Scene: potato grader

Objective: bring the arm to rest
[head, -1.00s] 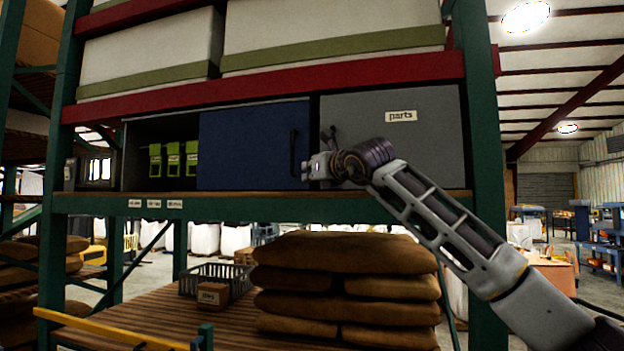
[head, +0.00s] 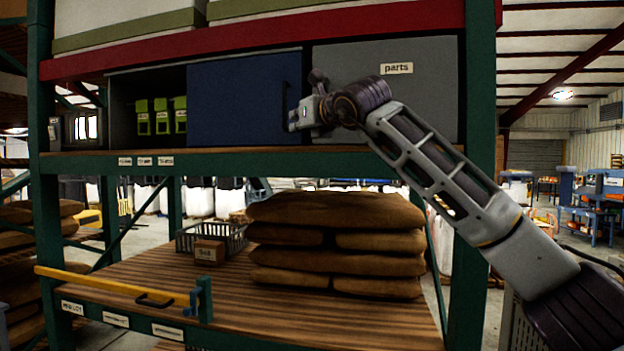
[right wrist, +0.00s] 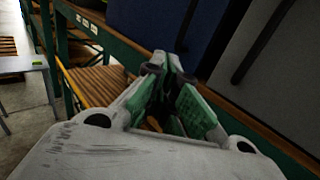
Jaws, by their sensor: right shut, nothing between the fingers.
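My right arm reaches in from the lower right of the head view. Its gripper (head: 297,120) is shut and empty, in front of the upper shelf near the dark handle of the blue sliding door (head: 232,100). In the right wrist view the gripper (right wrist: 172,62) points away from the camera with its fingers together, and the blue door (right wrist: 150,22) shows beyond it. I cannot tell from the head view whether the fingertips touch the door. My left gripper is not in view.
Green items (head: 162,116) stand in the open left part of the cabinet. A grey "parts" panel (head: 430,110) is behind my arm. Brown sacks (head: 335,240), a dark crate (head: 235,238) and a small box (head: 208,252) are on the lower deck. A yellow bar (head: 110,284) crosses its front left.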

